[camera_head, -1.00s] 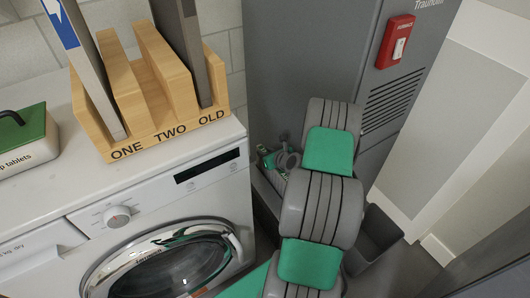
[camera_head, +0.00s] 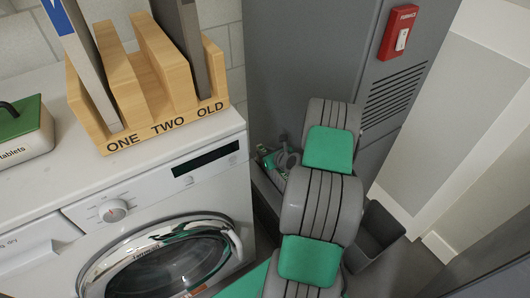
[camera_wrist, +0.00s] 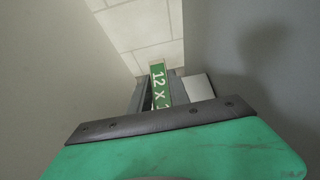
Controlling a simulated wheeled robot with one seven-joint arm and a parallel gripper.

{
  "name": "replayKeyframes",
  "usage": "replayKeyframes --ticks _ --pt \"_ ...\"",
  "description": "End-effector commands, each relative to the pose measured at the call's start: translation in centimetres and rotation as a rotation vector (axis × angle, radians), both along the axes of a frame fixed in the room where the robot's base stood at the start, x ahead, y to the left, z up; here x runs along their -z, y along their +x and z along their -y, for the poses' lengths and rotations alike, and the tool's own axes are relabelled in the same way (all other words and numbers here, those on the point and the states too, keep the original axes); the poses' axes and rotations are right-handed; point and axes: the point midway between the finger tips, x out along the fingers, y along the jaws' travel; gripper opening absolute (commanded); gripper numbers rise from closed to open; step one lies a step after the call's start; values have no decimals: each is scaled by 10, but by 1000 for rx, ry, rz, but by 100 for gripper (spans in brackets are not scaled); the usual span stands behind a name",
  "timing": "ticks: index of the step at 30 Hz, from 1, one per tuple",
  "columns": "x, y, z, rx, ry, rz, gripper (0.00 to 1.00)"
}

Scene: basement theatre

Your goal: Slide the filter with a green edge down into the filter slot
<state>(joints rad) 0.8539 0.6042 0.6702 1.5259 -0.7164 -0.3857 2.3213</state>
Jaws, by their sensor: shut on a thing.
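The filter's green edge (camera_wrist: 160,86), with white print reading "12 x", shows end-on in the wrist view. My gripper (camera_wrist: 174,90) is shut on it, with the edge between the jaws. In the head view my gripper (camera_head: 270,160) is small and partly hidden behind my arm, low beside the grey furnace (camera_head: 300,50). A little green shows there, but the filter's full outline is hidden. I cannot make out the filter slot in either view, nor whether the filter touches it.
A wooden rack (camera_head: 155,138) marked ONE, TWO, OLD holds two upright panels on the white washing machine (camera_head: 85,200). A green-lidded box (camera_head: 25,130) sits at left. A red switch (camera_head: 399,32) is on the furnace. A dark bin (camera_head: 375,235) stands at lower right.

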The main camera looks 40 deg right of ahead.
Motion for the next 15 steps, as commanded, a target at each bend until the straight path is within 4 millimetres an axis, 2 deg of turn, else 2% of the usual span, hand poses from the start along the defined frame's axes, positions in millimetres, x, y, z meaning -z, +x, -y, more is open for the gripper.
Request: replayKeyframes --ticks 15 --pt "14 0 0 0 0 1 0"
